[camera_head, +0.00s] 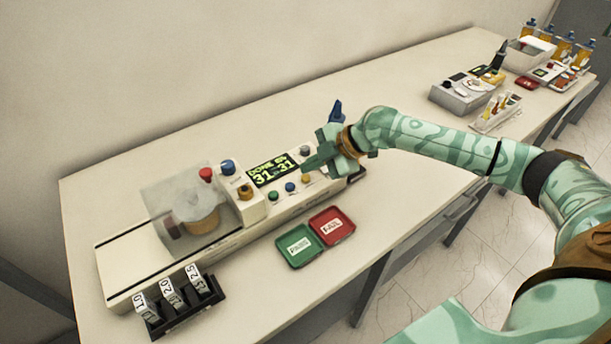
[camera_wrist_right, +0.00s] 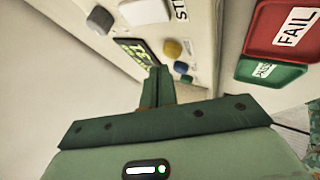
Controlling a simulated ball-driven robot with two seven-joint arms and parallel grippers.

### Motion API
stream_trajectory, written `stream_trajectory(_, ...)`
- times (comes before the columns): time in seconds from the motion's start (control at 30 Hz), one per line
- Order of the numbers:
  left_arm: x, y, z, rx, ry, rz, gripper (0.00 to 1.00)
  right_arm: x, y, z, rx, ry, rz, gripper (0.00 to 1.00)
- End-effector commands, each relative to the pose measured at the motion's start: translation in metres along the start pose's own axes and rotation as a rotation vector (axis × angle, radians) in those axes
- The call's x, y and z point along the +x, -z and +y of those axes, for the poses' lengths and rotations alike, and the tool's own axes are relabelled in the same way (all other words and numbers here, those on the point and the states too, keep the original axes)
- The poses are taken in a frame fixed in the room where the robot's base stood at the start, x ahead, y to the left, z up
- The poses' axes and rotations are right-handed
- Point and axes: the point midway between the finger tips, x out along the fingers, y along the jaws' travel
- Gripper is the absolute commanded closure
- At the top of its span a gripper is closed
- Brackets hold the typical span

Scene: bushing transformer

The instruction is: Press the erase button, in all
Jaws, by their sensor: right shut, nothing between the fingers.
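The cream machine (camera_head: 232,236) on the table has a black display (camera_head: 272,172) with yellow-green text, "DONE" over "31" and "31". Its panel has a green button (camera_head: 273,196), a blue button (camera_head: 290,187), a yellow button (camera_head: 306,178) and a grey knob (camera_head: 304,150). I cannot read which button is labelled erase. My right gripper (camera_head: 308,164) is shut and empty above the panel's right end. In the right wrist view its fingertips (camera_wrist_right: 160,72) are beside the yellow button (camera_wrist_right: 172,48) and blue button (camera_wrist_right: 180,67); contact cannot be told.
A red FAIL tray (camera_head: 344,236) and a green tray (camera_head: 302,261) lie in front of the machine. A clear cover (camera_head: 165,192), red knob (camera_head: 206,174) and black rack (camera_head: 208,300) are at left. Other equipment stands at far right; the middle table is clear.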

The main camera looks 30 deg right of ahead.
Motion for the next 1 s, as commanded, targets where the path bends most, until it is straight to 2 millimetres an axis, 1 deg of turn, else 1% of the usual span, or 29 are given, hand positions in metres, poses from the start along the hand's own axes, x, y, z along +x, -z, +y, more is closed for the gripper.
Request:
stream_trajectory(0.2, 0.0034, -0.0011, 0.0003, 0.000, -0.001, -0.002, 0.64, 0.0056, -0.0039, -0.0044, 0.001, 0.001, 0.000, 1.00)
stream_trajectory(1.0, 0.0061, -0.0017, 0.0009, 0.000, -0.001, -0.003, 0.64, 0.0090, -0.0064, -0.0068, 0.001, 0.000, 0.000, 1.00)
